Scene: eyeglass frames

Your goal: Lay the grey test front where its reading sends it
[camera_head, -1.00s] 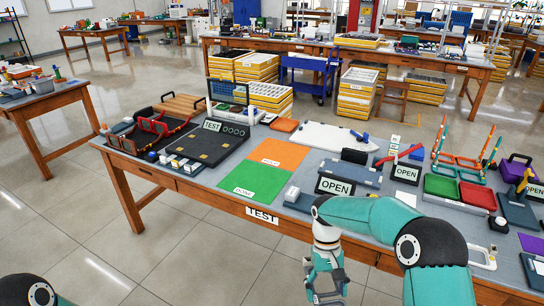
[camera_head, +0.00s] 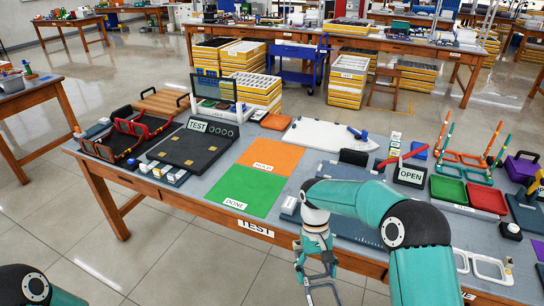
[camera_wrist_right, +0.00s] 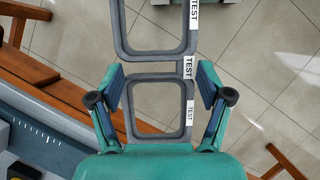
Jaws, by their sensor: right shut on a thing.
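The grey test front (camera_wrist_right: 128,108) hangs in my right gripper (camera_wrist_right: 160,88). In the right wrist view its two rims and several white TEST labels show. In the head view part of it shows below my right gripper (camera_head: 317,264), in front of the table's front edge and off the tabletop. My right fingers lie on either side of the nearer rim. A green DONE mat (camera_head: 246,188) and an orange mat (camera_head: 272,156), whose label seems to read HOLD, lie on the table. The dark TEST board (camera_head: 190,147) stands left of them. My left gripper is out of view.
Left on the table (camera_head: 98,172) is a black tray (camera_head: 125,149) with red-handled items. A laptop-like screen (camera_head: 215,90) stands behind the TEST board. An OPEN sign (camera_head: 410,175), a green tray (camera_head: 448,189) and a red tray (camera_head: 484,198) stand right. My right arm hides part of the tabletop.

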